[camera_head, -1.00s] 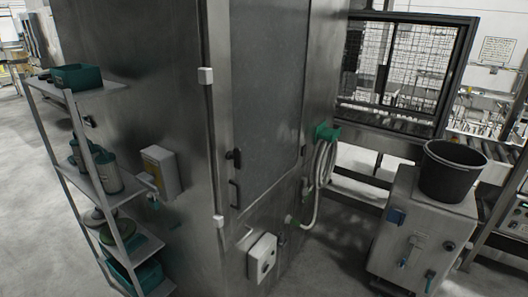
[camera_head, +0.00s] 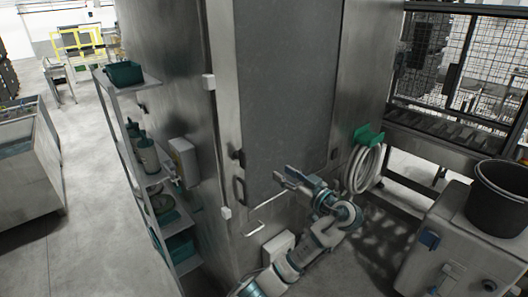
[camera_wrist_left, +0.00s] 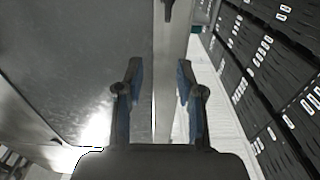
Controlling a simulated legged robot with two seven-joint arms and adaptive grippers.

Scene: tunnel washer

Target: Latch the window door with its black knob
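The door (camera_head: 285,85) is a tall grey panel in the steel cabinet and looks closed; whether it is latched cannot be told. Its small black knob (camera_head: 238,156) sits at the panel's lower left edge, above a black bar handle (camera_head: 239,190). My left gripper (camera_head: 279,174) is in front of the panel's lower part, right of the knob and apart from it. In the left wrist view the left gripper (camera_wrist_left: 158,80) is open and empty, its fingers either side of a steel strip. A small dark part (camera_wrist_left: 168,10), not clearly identifiable, shows at the top. My right gripper is out of view.
A green holder (camera_head: 367,135) with a coiled white hose (camera_head: 364,170) hangs right of the door. A shelf rack (camera_head: 146,181) with teal bins stands left. A black bucket (camera_head: 499,196) sits on a steel box at right.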

